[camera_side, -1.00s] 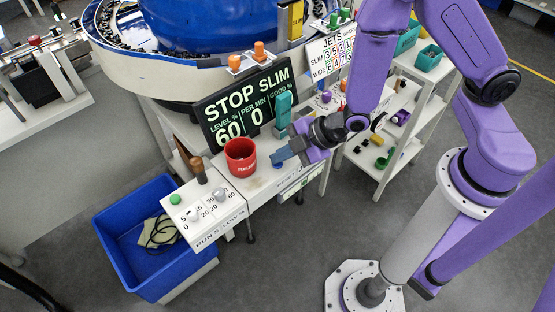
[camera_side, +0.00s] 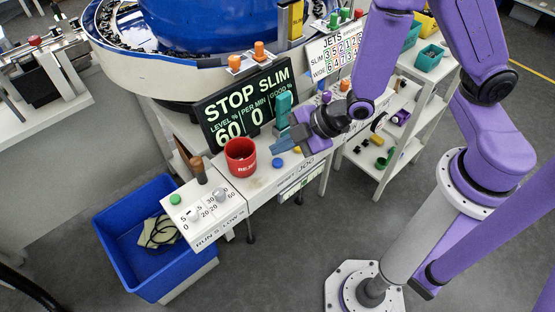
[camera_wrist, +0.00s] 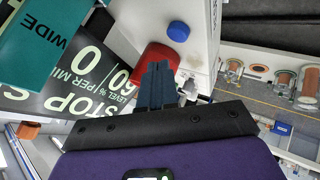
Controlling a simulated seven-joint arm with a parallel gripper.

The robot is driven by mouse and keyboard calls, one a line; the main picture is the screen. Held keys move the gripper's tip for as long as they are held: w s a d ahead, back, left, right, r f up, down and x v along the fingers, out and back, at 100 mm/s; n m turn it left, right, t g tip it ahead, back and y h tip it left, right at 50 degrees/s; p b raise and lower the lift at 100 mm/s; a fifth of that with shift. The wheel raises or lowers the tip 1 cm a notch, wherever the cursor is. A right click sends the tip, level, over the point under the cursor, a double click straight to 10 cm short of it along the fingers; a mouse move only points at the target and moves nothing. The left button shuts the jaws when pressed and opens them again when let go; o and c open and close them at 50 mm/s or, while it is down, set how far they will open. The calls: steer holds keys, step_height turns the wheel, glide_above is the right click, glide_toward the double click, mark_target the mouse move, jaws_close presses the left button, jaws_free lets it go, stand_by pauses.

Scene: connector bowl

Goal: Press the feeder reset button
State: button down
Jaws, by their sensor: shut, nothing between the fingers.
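A blue button (camera_side: 277,163) sits on the white panel, on the side marked RESET in the side view. It also shows in the wrist view (camera_wrist: 178,31), round and uncovered. A yellow button (camera_side: 297,150) is beside it, near the word JOG, partly behind my gripper. My gripper (camera_side: 281,145) is shut and empty, its blue-grey fingers above the panel, just behind and right of the blue button in the side view. In the wrist view the fingertips (camera_wrist: 158,68) overlap the red cup and look apart from the button.
A red cup (camera_side: 240,160) stands left of the blue button. The STOP SLIM display (camera_side: 235,118) and a teal block (camera_side: 283,108) rise close behind my gripper. The left panel carries a green button (camera_side: 175,199) and knobs. A blue bin (camera_side: 125,262) stands below.

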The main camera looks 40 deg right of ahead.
mark_target(282, 166)
steer(key=shift+r, duration=1.8)
steer(key=s+d+r+m+g+h, duration=0.2)
steer(key=s+d+r+g+h, duration=0.1)
steer(key=s+d+r, duration=0.2)
steer(key=s+d+r+m+g+h, duration=0.2)
steer(key=s+d+r, duration=0.3)
steer(key=s+d, duration=0.4)
steer(key=s+g, duration=0.1)
steer(key=s, duration=0.3)
steer(key=shift+s+d+r+m+g+h, duration=0.15)
steer(key=shift+d+r+m+g+h, duration=0.15)
steer(key=shift+m+h, duration=0.1)
